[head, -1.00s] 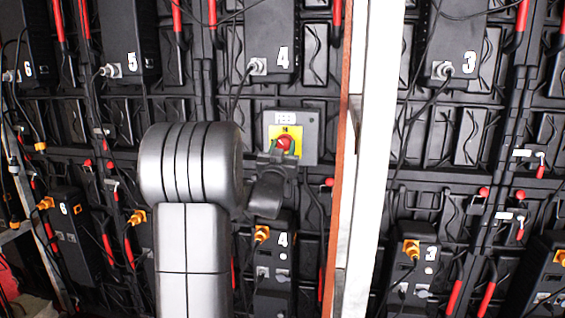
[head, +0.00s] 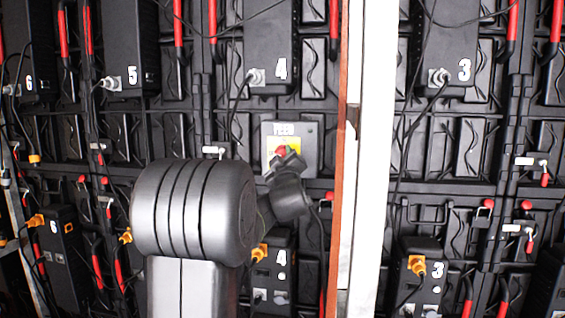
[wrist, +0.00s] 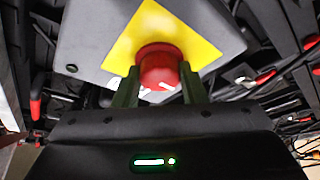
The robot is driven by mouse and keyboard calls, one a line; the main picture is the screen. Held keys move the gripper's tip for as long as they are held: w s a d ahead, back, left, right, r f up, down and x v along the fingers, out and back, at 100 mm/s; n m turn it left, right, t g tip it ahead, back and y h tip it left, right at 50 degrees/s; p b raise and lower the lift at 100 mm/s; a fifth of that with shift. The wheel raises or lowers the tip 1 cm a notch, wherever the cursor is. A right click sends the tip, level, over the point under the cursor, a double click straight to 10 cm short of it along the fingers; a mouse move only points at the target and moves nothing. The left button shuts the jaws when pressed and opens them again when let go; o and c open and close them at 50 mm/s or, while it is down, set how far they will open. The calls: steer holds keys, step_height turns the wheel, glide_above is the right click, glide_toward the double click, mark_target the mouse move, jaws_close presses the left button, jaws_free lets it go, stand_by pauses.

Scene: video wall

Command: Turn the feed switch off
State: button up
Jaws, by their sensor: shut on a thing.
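The feed switch is a red rotary knob (head: 280,151) on a yellow plate, on a grey box (head: 310,135) labelled FEED. In the wrist view the red knob (wrist: 158,66) stands out from the yellow plate (wrist: 205,48). My gripper (wrist: 158,84) has one dark green finger on each side of the knob and is shut on it. A white mark shows on the knob's lower face between the fingers. In the head view my gripper (head: 281,155) is tilted in front of the box and hides the knob's lower part.
A white post with an orange-brown edge (head: 362,190) stands just right of the switch box. Black numbered units with cables surround it, including unit 4 above (head: 268,50) and another below (head: 272,275). Red-handled levers and loose cables run across the wall.

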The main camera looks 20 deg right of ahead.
steer(key=shift+f+n, duration=0.1)
steer(key=shift+n, duration=0.3)
steer(key=o, duration=1)
steer(key=v, duration=1.4)
steer(key=shift+d+r, duration=0.2)
steer(key=x, duration=1.3)
steer(key=shift+w, duration=0.45)
